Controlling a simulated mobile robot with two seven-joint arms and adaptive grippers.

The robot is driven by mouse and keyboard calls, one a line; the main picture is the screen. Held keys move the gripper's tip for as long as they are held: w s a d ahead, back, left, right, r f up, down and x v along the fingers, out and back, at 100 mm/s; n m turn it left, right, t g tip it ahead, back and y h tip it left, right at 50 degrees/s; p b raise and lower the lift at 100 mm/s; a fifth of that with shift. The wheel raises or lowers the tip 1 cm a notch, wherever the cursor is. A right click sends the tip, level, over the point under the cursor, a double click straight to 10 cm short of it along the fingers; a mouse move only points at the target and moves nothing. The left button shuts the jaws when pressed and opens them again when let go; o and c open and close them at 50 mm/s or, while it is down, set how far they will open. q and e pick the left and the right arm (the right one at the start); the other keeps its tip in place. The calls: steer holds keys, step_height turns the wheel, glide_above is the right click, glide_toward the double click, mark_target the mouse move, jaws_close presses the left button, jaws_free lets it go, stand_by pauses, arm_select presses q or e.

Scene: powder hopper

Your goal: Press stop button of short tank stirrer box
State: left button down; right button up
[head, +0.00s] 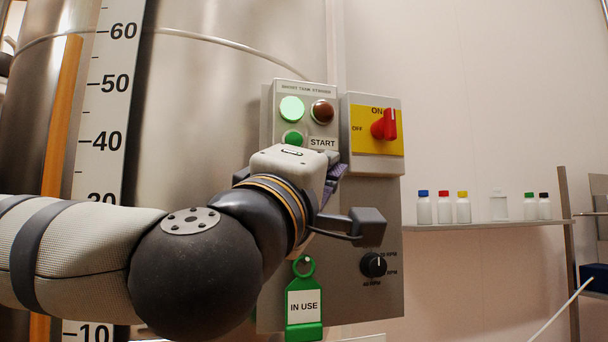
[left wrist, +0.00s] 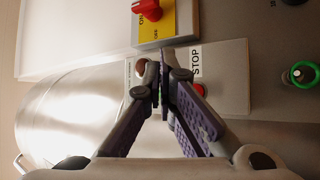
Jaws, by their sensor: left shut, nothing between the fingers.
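The short tank stirrer box (head: 262,130) is a grey panel with a lit green lamp (head: 292,109), a dark red lamp (head: 322,112) and a green start button (head: 293,139). In the head view my left gripper (head: 333,178) is in front of the box and hides the stop button. In the left wrist view the red stop button (left wrist: 200,90) shows partly, next to the STOP label (left wrist: 196,62). The shut, empty fingertips (left wrist: 162,75) appear beside the button, on the side of the lamps. I cannot tell whether they touch the box. My right gripper is not in view.
A yellow plate with a red rotary switch (head: 385,125) is right of the box. Below are an RPM knob (head: 373,264) and a green IN USE tag (head: 304,300). A metal tank (head: 220,80) stands behind. A shelf (head: 470,226) with several bottles is at right.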

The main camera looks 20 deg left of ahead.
arm_select(q)
steer(key=shift+s+r, duration=0.1)
steer(key=shift+r, duration=0.15)
